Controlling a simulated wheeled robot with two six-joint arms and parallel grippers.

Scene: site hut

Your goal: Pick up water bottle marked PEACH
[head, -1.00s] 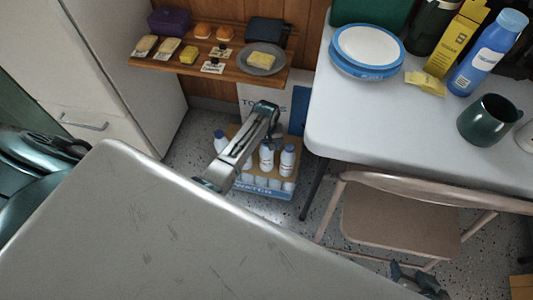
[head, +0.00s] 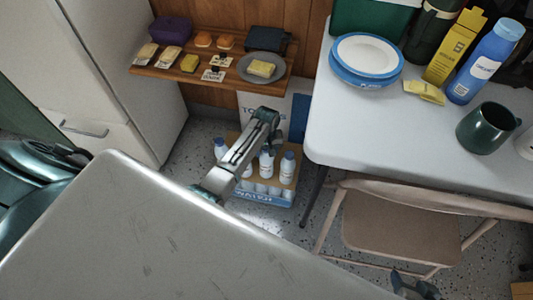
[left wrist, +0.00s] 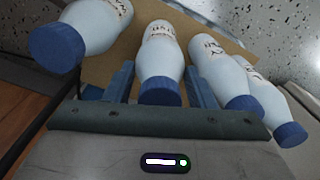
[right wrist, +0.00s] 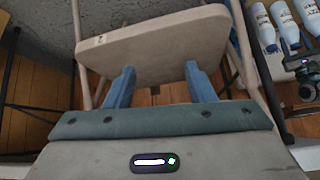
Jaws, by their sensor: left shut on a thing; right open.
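White water bottles with blue caps stand in a low cardboard carton (head: 262,198) on the floor. My left gripper (head: 270,142) reaches down over the carton. In the left wrist view, its blue fingers are shut on the middle bottle (left wrist: 162,48), below the cap. Other bottles (left wrist: 88,25) stand on both sides of it. Their label words are too blurred or turned to read, so I cannot tell which is marked PEACH. My right gripper (head: 414,286) is at the lower right of the head view. In the right wrist view (right wrist: 158,84) it is open and empty, facing the chair.
A grey metal surface (head: 150,235) fills the foreground. A white table (head: 400,135) with plates, mug and bottles stands at right, with a folding chair (head: 400,220) before it. A wooden shelf (head: 190,68) with food is behind the carton. A white cabinet (head: 120,60) stands left.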

